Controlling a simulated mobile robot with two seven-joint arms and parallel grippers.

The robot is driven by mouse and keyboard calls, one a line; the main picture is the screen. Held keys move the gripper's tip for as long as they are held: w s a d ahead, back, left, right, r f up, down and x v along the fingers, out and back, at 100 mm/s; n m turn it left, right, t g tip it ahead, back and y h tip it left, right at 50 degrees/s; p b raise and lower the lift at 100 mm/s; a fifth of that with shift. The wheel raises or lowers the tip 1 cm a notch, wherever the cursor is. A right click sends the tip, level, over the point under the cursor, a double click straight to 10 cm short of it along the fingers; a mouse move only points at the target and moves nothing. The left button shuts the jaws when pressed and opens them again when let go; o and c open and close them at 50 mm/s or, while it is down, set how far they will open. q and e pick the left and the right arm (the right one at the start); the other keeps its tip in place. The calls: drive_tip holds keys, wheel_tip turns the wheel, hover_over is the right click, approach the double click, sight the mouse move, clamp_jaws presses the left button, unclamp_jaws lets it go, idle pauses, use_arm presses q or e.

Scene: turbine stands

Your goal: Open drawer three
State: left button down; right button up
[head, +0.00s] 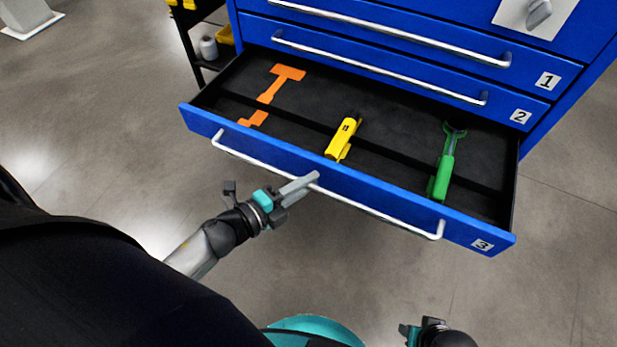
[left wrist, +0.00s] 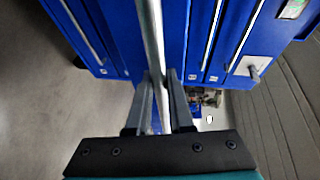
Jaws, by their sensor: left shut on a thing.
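Drawer three (head: 481,244) of the blue cabinet is pulled out, with its inside in view. Its silver bar handle (head: 385,214) runs along the front. My left gripper (head: 312,179) is shut on the handle near its middle. In the left wrist view the handle (left wrist: 152,40) passes between the two fingers (left wrist: 158,85). In the drawer lie a yellow tool (head: 343,138) and a green tool (head: 444,168), with orange shapes (head: 287,74) at the left. Part of my right arm shows at the bottom edge of the head view, but its fingertips are not clear.
Drawer one (head: 547,82) and drawer two (head: 520,116) above are closed. A dark shelf rack (head: 190,45) with yellow items stands left of the cabinet. The grey floor (head: 90,100) to the left is clear.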

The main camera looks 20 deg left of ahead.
use_arm(q)
drive_tip(key=c, duration=0.8)
unclamp_jaws()
drive_tip(key=shift+s+a, duration=0.1)
drive_tip(key=shift+s, duration=0.15)
drive_tip(key=p+v, duration=0.3)
drive_tip(key=v, duration=1.1)
drive_tip(key=shift+s+r, duration=0.25)
drive_tip(key=shift+s, duration=0.1)
use_arm(e)
drive_tip(key=s+d+f, duration=0.2)
drive_tip(key=s+f, duration=0.1)
drive_tip(key=f, duration=0.3)
drive_tip(key=shift+s+d, duration=0.15)
use_arm(q)
drive_tip(key=shift+a+f, duration=0.1)
drive_tip(key=shift+a, duration=0.05)
